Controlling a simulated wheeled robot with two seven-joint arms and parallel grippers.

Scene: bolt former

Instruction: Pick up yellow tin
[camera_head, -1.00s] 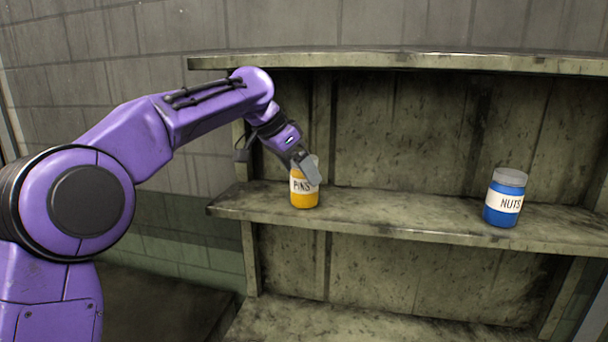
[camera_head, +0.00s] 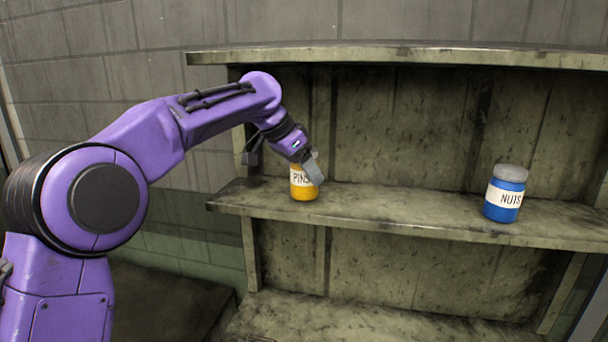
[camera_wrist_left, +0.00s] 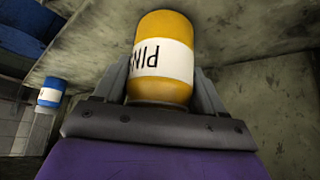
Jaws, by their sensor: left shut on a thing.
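The yellow tin (camera_head: 304,190) has a white label reading PINS. It is upright at the left end of the middle shelf in the head view. My left gripper (camera_head: 312,170) reaches down to it from the upper left and is shut on it, covering its top and part of its right side. In the left wrist view the yellow tin (camera_wrist_left: 164,85) sits between the two fingers of the left gripper (camera_wrist_left: 165,95). Whether its base touches the shelf is hard to tell. My right gripper is not in view.
A blue tin (camera_head: 505,195) with a grey lid and a NUTS label stands on the right of the middle shelf (camera_head: 410,208). An upper shelf board (camera_head: 400,58) runs above. The shelf between the tins is clear. A lower shelf (camera_head: 330,322) lies below.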

